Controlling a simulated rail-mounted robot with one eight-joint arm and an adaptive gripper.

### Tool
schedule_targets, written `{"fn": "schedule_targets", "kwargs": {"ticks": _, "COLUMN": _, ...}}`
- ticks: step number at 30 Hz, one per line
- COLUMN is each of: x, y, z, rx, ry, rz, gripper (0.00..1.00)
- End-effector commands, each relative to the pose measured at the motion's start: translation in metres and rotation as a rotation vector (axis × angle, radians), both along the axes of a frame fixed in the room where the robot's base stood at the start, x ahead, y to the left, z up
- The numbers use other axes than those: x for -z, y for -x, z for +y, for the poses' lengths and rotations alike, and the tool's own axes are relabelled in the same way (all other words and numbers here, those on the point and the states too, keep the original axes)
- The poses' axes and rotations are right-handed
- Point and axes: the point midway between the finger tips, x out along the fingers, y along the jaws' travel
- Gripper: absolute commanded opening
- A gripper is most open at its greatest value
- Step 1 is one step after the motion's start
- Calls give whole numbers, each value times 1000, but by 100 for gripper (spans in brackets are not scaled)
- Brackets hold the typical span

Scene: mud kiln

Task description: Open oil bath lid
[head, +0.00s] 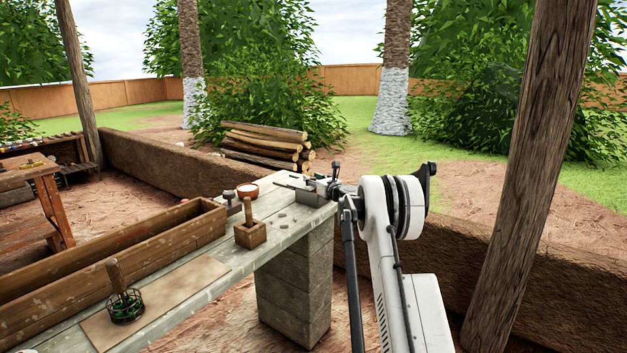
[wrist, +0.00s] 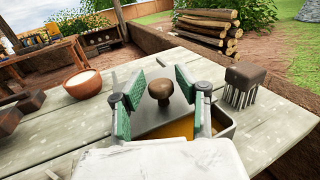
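The oil bath is a grey metal box (wrist: 226,131) on the plank table, with amber oil showing at its near right side. Its grey lid (wrist: 150,127) has a round brown knob (wrist: 160,90). Part of the bath is uncovered; whether the lid is tilted or shifted I cannot tell. My gripper (wrist: 159,88) is open, with one green-padded finger on each side of the knob and visible gaps between. The white gripper body hides the near part of the bath. In the head view, the bath (head: 311,197) stands at the table's far end, with my gripper (head: 328,187) over it.
A brown block with metal tines (wrist: 243,86) stands close right of the bath. A clay bowl (wrist: 83,84) and dark wooden pieces (wrist: 30,101) lie to the left. A wooden box with a handle (head: 250,234) and a long trough (head: 120,258) occupy the nearer table.

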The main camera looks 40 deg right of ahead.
Motion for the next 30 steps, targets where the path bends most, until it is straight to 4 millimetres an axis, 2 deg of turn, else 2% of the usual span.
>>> {"fn": "schedule_targets", "kwargs": {"ticks": 10, "x": 0, "y": 1, "z": 0, "rx": 0, "ry": 0, "rz": 0, "gripper": 40}}
{"fn": "schedule_targets", "kwargs": {"ticks": 14, "x": 0, "y": 11, "z": 0, "rx": 2, "ry": 0, "rz": 0, "gripper": 40}}
{"fn": "schedule_targets", "kwargs": {"ticks": 30, "x": 0, "y": 104, "z": 6, "rx": 2, "ry": 0, "rz": 0, "gripper": 40}}
